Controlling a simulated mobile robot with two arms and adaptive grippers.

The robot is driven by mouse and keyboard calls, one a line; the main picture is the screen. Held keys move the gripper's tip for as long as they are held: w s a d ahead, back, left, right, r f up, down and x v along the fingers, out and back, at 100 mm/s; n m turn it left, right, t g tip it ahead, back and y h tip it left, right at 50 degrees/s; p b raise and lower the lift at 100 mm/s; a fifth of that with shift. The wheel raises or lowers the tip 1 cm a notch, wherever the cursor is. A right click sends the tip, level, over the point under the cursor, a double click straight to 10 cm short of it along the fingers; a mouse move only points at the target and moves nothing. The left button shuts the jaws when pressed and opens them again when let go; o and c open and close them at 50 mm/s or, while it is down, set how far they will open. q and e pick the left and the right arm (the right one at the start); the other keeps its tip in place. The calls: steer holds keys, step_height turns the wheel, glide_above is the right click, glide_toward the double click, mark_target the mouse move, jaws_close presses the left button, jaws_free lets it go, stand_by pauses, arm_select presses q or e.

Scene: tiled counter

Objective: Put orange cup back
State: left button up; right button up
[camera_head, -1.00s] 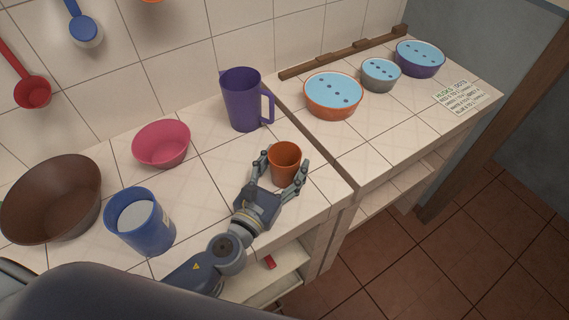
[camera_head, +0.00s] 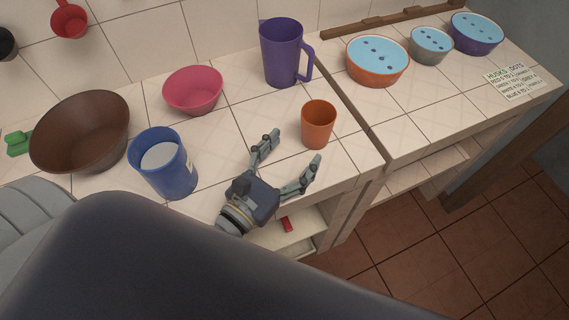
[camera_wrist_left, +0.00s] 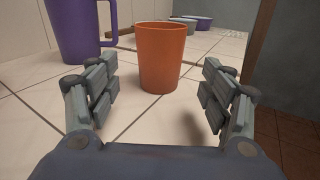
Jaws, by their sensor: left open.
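The orange cup (camera_head: 318,125) stands upright on the tiled counter, near its right front corner. It also shows upright in the left wrist view (camera_wrist_left: 161,58), ahead of the fingers and roughly centred between them. My left gripper (camera_head: 291,153) is open and empty, in front of the cup and apart from it. Its fingers also show spread wide in the left wrist view (camera_wrist_left: 160,95). My right gripper is not in view.
A purple pitcher (camera_head: 282,54) stands behind the cup. A pink bowl (camera_head: 194,92), a blue container (camera_head: 163,166) and a brown bowl (camera_head: 80,135) stand to the left. Dotted-lid bowls, one orange-rimmed (camera_head: 377,61), stand on the right counter beyond a gap.

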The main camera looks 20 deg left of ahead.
arm_select(q)
steer(key=shift+b+v, duration=0.3)
steer(key=shift+v, duration=0.95)
steer(key=shift+f, duration=0.1)
